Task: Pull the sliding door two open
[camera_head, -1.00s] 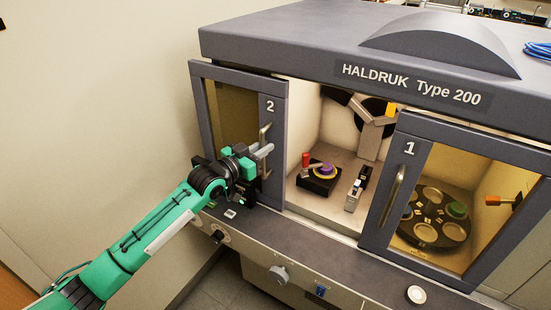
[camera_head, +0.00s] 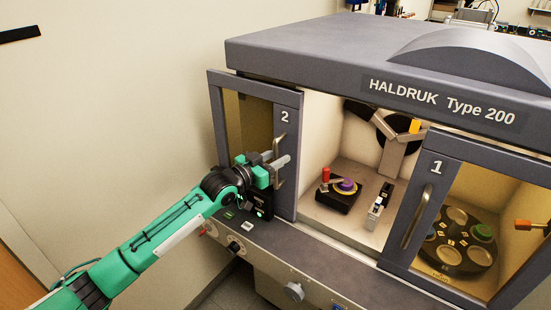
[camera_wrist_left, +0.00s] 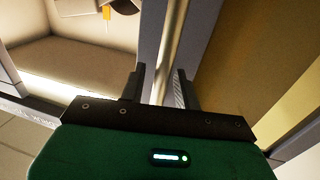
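Sliding door two (camera_head: 288,205) is a grey-framed, amber-glazed panel marked 2 at the left of the cabinet. It sits far left, its left edge past the cabinet's corner, and the bay to its right is uncovered. Its upright metal handle (camera_head: 278,147) is partly hidden by my left gripper (camera_head: 284,160). In the left wrist view, the handle bar (camera_wrist_left: 172,40) passes between the two fingers (camera_wrist_left: 160,88). The fingers are apart, with a visible gap beside the bar. My right gripper is not in view.
Door one (camera_head: 432,205), with its own handle, covers the right bay. The open bay holds a black stage (camera_head: 338,198) with a purple disc. The cabinet's front ledge (camera_head: 330,260) lies below the doors. A wall (camera_head: 110,100) stands at the left with free space before it.

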